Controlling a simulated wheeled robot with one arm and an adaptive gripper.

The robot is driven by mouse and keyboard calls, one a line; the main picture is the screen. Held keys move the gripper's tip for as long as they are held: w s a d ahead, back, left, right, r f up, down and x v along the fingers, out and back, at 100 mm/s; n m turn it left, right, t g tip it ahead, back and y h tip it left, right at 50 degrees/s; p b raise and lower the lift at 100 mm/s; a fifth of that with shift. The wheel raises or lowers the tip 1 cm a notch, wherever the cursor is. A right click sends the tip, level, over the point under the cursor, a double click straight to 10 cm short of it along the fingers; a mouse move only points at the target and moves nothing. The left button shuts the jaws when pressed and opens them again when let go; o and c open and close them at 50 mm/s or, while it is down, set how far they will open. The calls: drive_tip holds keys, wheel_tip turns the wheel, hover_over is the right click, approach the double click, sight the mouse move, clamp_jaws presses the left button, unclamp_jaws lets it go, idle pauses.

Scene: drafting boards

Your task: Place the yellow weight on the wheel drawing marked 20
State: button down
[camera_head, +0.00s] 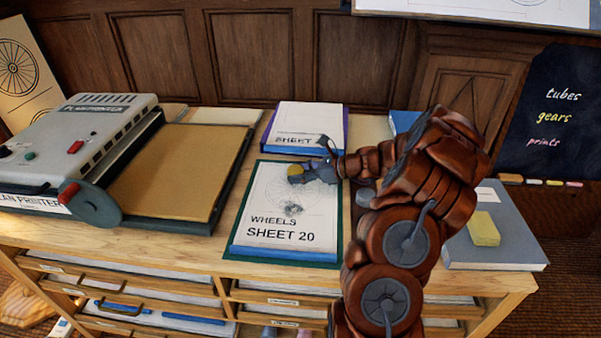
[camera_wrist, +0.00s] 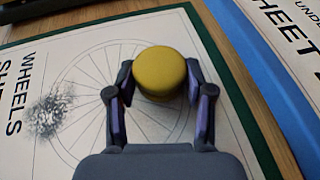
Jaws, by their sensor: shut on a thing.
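The yellow weight (camera_wrist: 160,72) is a short round cylinder between the fingers of my gripper (camera_wrist: 160,95) in the wrist view. The gripper is shut on it. In the head view the weight (camera_head: 295,170) and my gripper (camera_head: 308,170) are over the upper part of the wheel drawing sheet (camera_head: 258,215), which reads WHEELS SHEET 20. The drawn wheel (camera_wrist: 85,80) lies under and around the weight in the wrist view. I cannot tell whether the weight touches the paper.
Another sheet board (camera_head: 300,118) lies behind, its number hidden by my gripper. A plan printer (camera_head: 75,150) with a brown bed stands at left. A chalkboard (camera_head: 560,130) stands at far right.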

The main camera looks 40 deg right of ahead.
idle(0.3)
drive_tip(key=shift+c, duration=2.2)
unclamp_jaws()
drive_tip(key=shift+f, duration=0.1)
drive_tip(key=shift+s+d+r, duration=0.2)
drive_tip(key=shift+r, duration=0.1)
drive_tip(key=v, duration=1.1)
drive_tip(key=shift+s+d, duration=0.1)
drive_tip(key=shift+s, duration=0.1)
